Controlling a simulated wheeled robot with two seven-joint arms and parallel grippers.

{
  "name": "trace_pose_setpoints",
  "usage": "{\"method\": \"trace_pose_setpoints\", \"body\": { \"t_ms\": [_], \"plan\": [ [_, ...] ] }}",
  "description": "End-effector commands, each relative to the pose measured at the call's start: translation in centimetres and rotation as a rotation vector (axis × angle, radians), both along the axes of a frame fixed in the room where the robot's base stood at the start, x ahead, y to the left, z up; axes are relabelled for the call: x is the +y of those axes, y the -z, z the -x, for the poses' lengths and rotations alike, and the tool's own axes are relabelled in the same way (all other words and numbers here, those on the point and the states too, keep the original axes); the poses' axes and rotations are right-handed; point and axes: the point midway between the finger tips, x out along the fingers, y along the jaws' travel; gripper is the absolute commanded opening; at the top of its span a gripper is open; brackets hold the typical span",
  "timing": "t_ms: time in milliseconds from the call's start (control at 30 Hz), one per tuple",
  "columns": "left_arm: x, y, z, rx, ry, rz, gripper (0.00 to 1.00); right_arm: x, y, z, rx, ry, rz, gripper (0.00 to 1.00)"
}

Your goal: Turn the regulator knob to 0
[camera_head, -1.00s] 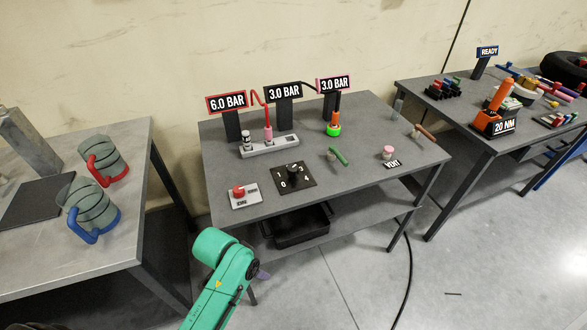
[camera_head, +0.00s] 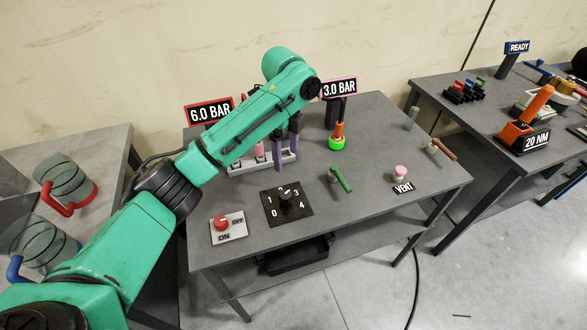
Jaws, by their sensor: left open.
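The regulator knob (camera_head: 286,197) is black and sits on a square black dial plate (camera_head: 290,216) marked 0 to 4, on the middle table. The 0 is at the plate's lower left. Which number the knob points at is too small to tell. My left arm reaches in over the table from the left. My left gripper (camera_head: 285,158) points down behind the knob, near the grey connector block, with its fingers apart and nothing seen between them. It is clear of the knob. My right gripper is not in view.
A green lever (camera_head: 341,179), a VENT button (camera_head: 400,173) and a green-ringed fitting (camera_head: 337,143) are to the right. The 3.0 BAR display (camera_head: 339,88) stands behind.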

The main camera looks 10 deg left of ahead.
Motion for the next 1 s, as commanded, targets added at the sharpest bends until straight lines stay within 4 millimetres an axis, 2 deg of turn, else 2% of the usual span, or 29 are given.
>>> {"method": "trace_pose_setpoints", "body": {
  "t_ms": [67, 133, 167, 333, 433, 533, 600, 733, 867, 1000],
  "plan": [
    [0.1, 0.2, 0.0, 0.004, 0.004, -0.003, 0.79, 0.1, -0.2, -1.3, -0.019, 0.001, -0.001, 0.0],
    [0.1, 1.1, 0.0, 0.005, 0.004, -0.002, 0.79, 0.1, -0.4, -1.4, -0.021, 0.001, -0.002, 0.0],
    [0.1, 1.6, 0.1, 0.005, 0.003, -0.003, 0.79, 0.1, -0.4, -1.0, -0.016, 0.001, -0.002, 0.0],
    [0.1, 5.9, 0.2, 0.006, 0.003, -0.004, 0.79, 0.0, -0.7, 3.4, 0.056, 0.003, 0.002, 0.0],
    [0.1, 8.6, 0.3, 0.004, 0.002, -0.003, 0.79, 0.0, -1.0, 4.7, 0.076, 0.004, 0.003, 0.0],
    [0.1, 11.1, 0.3, 0.003, 0.002, -0.003, 0.79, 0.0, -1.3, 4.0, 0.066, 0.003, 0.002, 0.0],
    [0.0, 12.5, 0.3, 0.003, 0.003, -0.002, 0.79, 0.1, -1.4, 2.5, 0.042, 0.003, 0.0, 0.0],
    [0.0, 14.0, 0.3, 0.0, 0.002, -0.001, 0.79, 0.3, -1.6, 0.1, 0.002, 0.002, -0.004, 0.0],
    [0.1, 14.4, 0.3, -0.001, 0.003, -0.001, 0.79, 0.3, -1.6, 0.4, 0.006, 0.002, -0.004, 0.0],
    [0.0, 14.4, 0.3, -0.001, 0.003, -0.001, 0.79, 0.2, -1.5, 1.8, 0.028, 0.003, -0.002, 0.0]
  ]
}}
